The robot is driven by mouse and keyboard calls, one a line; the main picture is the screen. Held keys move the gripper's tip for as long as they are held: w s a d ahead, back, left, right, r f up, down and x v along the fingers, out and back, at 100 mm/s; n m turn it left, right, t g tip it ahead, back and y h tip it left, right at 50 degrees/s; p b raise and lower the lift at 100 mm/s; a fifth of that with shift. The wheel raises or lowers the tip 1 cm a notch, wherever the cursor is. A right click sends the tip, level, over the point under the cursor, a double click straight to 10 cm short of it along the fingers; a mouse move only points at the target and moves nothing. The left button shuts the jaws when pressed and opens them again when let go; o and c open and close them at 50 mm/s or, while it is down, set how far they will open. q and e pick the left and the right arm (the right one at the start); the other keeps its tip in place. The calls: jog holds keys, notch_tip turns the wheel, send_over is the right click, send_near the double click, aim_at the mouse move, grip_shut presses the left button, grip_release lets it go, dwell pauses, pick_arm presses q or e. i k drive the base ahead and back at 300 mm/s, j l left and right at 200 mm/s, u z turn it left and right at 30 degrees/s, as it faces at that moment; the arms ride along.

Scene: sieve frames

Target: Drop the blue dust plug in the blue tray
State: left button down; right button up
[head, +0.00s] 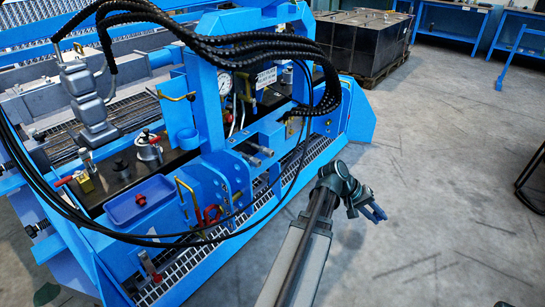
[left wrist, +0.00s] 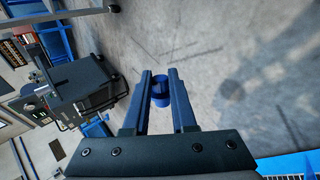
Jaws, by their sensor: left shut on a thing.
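My left gripper (head: 376,213) is out over the grey floor, to the right of the blue machine. In the left wrist view its two long fingers (left wrist: 161,88) are shut on a blue dust plug (left wrist: 160,92), a small round blue piece held between them near the tips. In the head view I cannot tell the plug apart from the gripper. The blue tray (head: 120,211) sits on the machine's front ledge at the left, well away from the gripper. A small reddish piece (head: 140,199) lies in the tray. My right gripper is not in view.
Black hoses (head: 300,48) loop over the machine and hang past the tray's front. A pressure gauge (head: 225,84), valves and coloured handles stand around the ledge. Dark crates on a pallet (head: 362,45) stand at the back. The floor (head: 440,150) at the right is mostly clear.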

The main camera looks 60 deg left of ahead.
aim_at(128, 200)
jog(key=k+u, duration=0.1)
jog(key=u, duration=0.4)
jog(key=j+u, duration=0.1)
jog(key=u, duration=0.35)
jog(key=k+j+u, duration=0.1)
jog(key=u, duration=0.4)
jog(key=k+j+u, duration=0.1)
jog(key=u, duration=0.35)
